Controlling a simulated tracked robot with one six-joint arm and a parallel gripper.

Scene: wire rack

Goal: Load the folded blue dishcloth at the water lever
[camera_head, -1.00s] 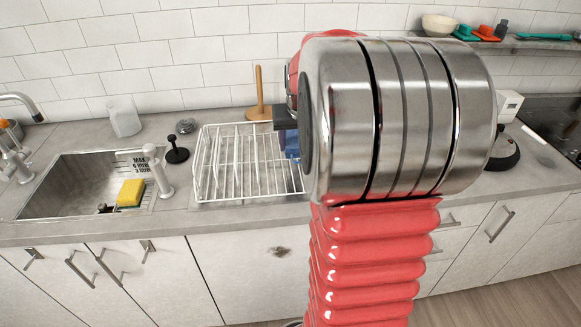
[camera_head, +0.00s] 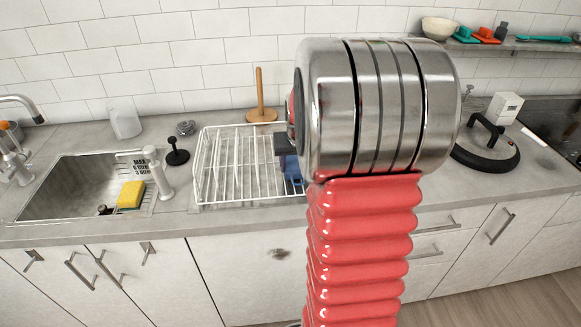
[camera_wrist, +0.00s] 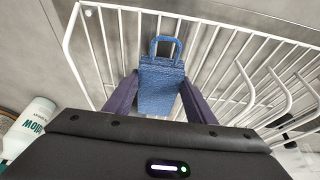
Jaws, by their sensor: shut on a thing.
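The folded blue dishcloth (camera_wrist: 160,88) has a loop at its top and hangs between the two dark fingers of my gripper (camera_wrist: 159,96) in the wrist view. My gripper is shut on it, over the white wire rack. In the head view the cloth (camera_head: 292,168) shows only as a small blue patch at the rack's right end, mostly hidden by my arm. The tap (camera_head: 14,160) with its lever stands at the far left by the sink, well apart from the cloth.
The white wire rack (camera_head: 203,165) stands on the counter right of the sink (camera_head: 75,180), which holds a yellow sponge (camera_head: 130,194). A white dispenser (camera_head: 157,172) and a black stopper (camera_head: 176,152) stand between them. A black-lidded pan (camera_head: 487,152) is at right.

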